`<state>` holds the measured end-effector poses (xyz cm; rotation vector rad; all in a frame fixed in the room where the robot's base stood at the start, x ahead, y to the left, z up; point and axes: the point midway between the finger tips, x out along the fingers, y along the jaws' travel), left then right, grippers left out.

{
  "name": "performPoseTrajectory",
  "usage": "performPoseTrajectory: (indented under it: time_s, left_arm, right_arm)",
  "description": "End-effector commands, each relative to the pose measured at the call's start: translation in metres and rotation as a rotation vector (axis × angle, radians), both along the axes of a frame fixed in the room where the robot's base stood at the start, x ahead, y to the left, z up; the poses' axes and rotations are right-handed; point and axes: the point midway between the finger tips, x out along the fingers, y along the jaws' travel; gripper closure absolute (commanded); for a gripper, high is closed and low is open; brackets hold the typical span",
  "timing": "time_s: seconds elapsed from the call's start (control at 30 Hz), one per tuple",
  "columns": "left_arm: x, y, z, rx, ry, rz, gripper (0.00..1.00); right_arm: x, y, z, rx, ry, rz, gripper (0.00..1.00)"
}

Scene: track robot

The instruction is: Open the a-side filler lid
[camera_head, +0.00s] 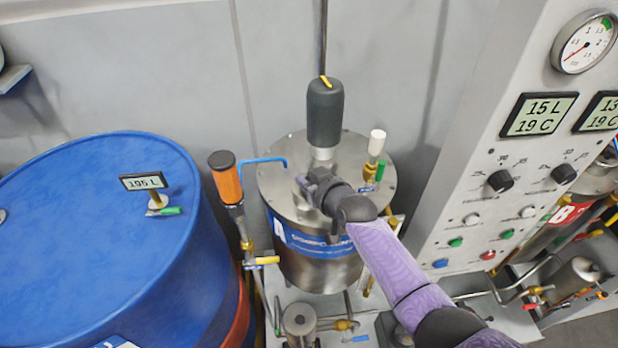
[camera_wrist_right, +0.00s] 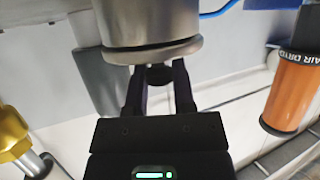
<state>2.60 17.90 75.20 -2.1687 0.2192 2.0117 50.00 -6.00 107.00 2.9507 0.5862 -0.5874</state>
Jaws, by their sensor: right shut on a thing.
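The steel tank (camera_head: 325,272) with a blue label band stands in the middle of the head view. Its round flat top (camera_head: 280,172) carries a dark motor (camera_head: 325,115) on a steel neck. My right gripper (camera_head: 308,188) is low over the front of this top, by the neck. In the right wrist view my right gripper (camera_wrist_right: 158,88) has its fingers on both sides of a small dark knob (camera_wrist_right: 158,75) and is shut on it. The filler lid under the knob is mostly hidden by my gripper and wrist. My left gripper is not in view.
A blue drum (camera_head: 90,230) stands at left. An orange air dryer (camera_head: 227,180) and a white-capped fitting (camera_head: 377,145) flank the tank top. A grey control panel (camera_head: 480,190) is at right, with a red-labelled tank (camera_head: 567,215) beyond.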

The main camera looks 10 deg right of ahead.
Motion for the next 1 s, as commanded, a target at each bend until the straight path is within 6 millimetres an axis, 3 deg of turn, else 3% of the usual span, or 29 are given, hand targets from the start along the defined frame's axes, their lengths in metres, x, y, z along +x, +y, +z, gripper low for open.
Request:
performPoseTrajectory:
  time_s: [0.27,0.57,1.0]
  left_arm:
    - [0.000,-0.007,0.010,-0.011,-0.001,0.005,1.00]
    - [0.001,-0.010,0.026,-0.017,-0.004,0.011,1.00]
    - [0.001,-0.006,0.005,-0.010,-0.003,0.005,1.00]
  right_arm:
    - [0.003,0.000,0.006,-0.001,0.065,0.000,1.00]
    - [0.011,0.000,0.015,-0.001,0.276,0.000,1.00]
    - [0.024,0.000,0.018,0.000,0.545,0.000,1.00]
